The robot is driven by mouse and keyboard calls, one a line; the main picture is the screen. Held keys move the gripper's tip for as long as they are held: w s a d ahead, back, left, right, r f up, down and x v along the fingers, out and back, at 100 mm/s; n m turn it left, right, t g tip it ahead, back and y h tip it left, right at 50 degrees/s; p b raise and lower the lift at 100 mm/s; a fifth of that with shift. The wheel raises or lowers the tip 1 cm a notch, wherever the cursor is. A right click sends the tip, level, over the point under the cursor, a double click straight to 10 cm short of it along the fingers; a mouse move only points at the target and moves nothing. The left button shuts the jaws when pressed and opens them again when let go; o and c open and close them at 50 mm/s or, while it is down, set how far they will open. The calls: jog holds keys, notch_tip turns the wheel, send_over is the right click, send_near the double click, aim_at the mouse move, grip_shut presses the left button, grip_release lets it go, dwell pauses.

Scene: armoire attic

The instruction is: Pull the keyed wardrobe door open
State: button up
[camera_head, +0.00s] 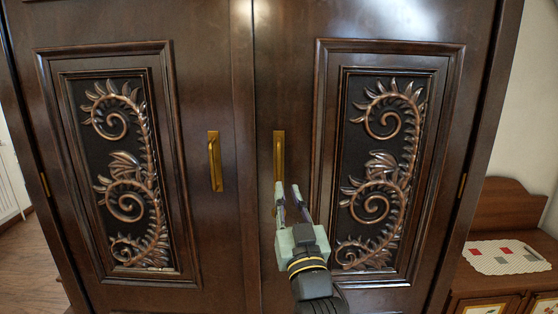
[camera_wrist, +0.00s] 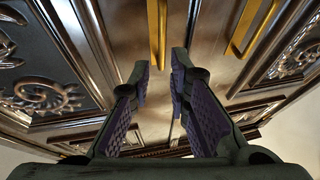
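The dark wooden wardrobe has a left door (camera_head: 205,80) and a right door (camera_head: 300,100), both shut, each with a carved panel. A brass handle (camera_head: 279,150) stands upright on the right door; another brass handle (camera_head: 215,162) is on the left door. I see no key, so I cannot tell which door is keyed. My gripper (camera_head: 287,187) is open and empty at the lower end of the right door's handle. In the wrist view, that handle (camera_wrist: 157,30) lies just beyond the gap between my fingertips (camera_wrist: 161,66); contact is unclear. The other handle (camera_wrist: 250,30) is off to the right.
A low wooden cabinet (camera_head: 490,284) with a patterned cloth (camera_head: 503,257) stands to the right of the wardrobe. A white wall (camera_head: 520,120) is behind it. Wooden floor (camera_head: 32,250) shows at the left.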

aim_at(279, 166)
jog(key=p+x, duration=0.3)
jog(key=x, duration=0.6)
jog(key=shift+w+a+r, duration=0.2)
jog(key=shift+w, duration=0.05)
grip_shut()
